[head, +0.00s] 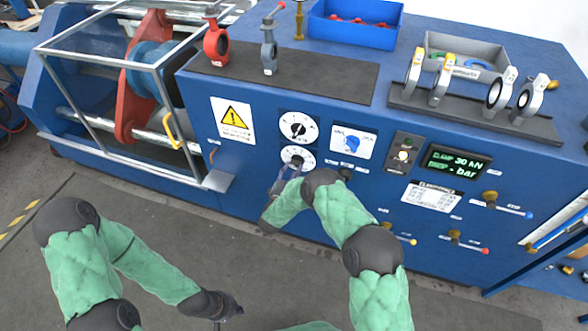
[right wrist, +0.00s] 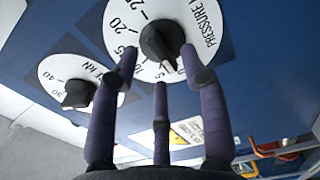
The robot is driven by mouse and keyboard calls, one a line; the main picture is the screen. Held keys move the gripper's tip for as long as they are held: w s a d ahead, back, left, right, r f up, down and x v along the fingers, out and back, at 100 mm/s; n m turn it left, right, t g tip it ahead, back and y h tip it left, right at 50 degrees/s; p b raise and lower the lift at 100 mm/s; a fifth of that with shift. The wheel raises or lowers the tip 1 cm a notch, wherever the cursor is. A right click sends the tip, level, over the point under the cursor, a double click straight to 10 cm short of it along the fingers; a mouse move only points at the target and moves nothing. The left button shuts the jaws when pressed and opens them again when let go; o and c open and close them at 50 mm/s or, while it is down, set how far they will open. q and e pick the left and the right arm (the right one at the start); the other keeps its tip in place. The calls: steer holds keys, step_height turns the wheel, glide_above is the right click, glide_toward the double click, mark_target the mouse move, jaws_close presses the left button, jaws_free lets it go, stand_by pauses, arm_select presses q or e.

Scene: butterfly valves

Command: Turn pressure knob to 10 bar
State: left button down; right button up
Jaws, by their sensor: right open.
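The pressure knob (right wrist: 160,45) is a black knob on a white numbered dial, large in the right wrist view. In the head view its dial (head: 298,157) is the lower of two on the blue panel. My right gripper (right wrist: 157,62) is open, its outer fingertips on either side of the knob; contact is unclear. The knob's light mark seems to point near the 5, but the fingers hide part of the scale. In the head view my right gripper (head: 283,182) is at the lower dial. My left gripper (head: 228,307) hangs low over the floor; its fingers are unclear.
The kN dial (head: 298,127) sits just above the pressure dial. A display (head: 456,162) reads CLAMP 30 kN and a dash for bar. A warning sign (head: 233,118) is left of the dials. Levers with coloured tips (head: 464,242) stick out at the right.

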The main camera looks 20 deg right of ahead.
mark_target(297, 163)
steer(key=shift+x, duration=1.1)
jaws_close()
